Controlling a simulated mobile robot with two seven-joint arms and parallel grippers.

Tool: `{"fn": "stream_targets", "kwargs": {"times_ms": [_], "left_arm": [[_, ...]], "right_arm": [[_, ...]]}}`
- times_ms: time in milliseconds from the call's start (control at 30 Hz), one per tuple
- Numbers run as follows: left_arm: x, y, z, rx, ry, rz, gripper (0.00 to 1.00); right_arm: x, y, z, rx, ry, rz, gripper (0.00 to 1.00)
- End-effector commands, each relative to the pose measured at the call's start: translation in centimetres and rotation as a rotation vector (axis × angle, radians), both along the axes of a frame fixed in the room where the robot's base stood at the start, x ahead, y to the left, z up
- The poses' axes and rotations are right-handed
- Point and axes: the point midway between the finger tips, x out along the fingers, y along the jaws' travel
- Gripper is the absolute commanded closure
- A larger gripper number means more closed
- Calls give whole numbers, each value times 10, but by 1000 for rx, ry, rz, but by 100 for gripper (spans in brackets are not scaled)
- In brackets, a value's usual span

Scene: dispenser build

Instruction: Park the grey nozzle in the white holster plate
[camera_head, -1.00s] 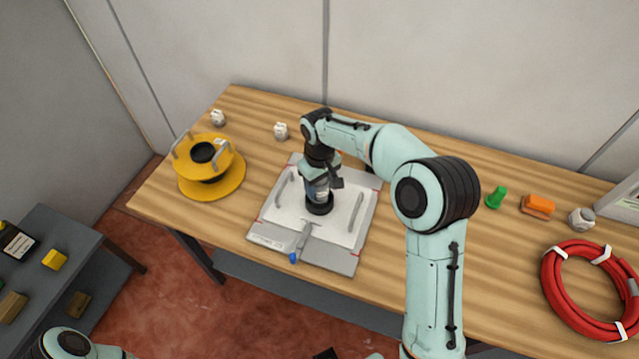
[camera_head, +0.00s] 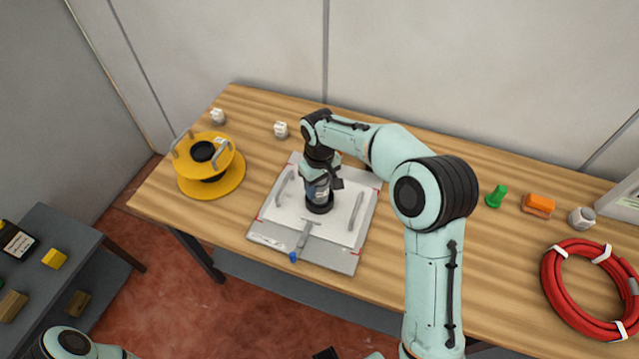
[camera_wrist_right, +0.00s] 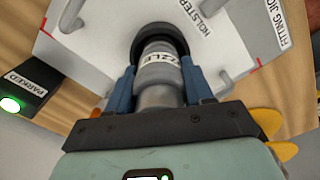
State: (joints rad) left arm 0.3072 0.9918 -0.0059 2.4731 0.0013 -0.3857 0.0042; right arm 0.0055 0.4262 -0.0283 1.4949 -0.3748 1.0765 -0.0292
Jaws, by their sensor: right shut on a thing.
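The white holster plate (camera_head: 275,208) lies on a grey jig board on the wooden table; its "HOLSTER" label shows in the right wrist view (camera_wrist_right: 215,43). The grey nozzle (camera_wrist_right: 160,68) stands upright on the plate, its far end inside a black ring (camera_wrist_right: 160,32). My right gripper (camera_wrist_right: 160,88) is shut on the nozzle, one blue finger on each side. In the head view, my right gripper (camera_head: 319,188) is over the plate's middle and partly hides the nozzle. How deep the nozzle sits is hidden by the ring.
A black box marked "PARKED" (camera_wrist_right: 27,82) shows a lit green lamp (camera_wrist_right: 10,104) beside the plate. A yellow reel (camera_head: 213,180) stands left; a red hose coil (camera_head: 597,288) lies right. A blue-tipped lever (camera_head: 303,238) is at the plate's front edge.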

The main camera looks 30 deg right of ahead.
Motion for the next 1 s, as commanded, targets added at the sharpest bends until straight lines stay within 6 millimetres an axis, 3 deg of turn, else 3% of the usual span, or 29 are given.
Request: {"fn": "stream_targets", "kwargs": {"times_ms": [267, 300, 667, 1000], "left_arm": [[-1, 0, -3, 1, 1, 0, 100], [-1, 0, -3, 0, 1, 0, 100], [-1, 0, -1, 0, 1, 0, 100], [10, 0, 17, 0, -11, -1, 100]], "right_arm": [[1, 0, -4, 1, -4, 0, 100], [1, 0, -4, 1, -4, 0, 39], [0, 0, -4, 0, 2, 0, 38], [1, 0, 22, 0, -2, 0, 38]]}}
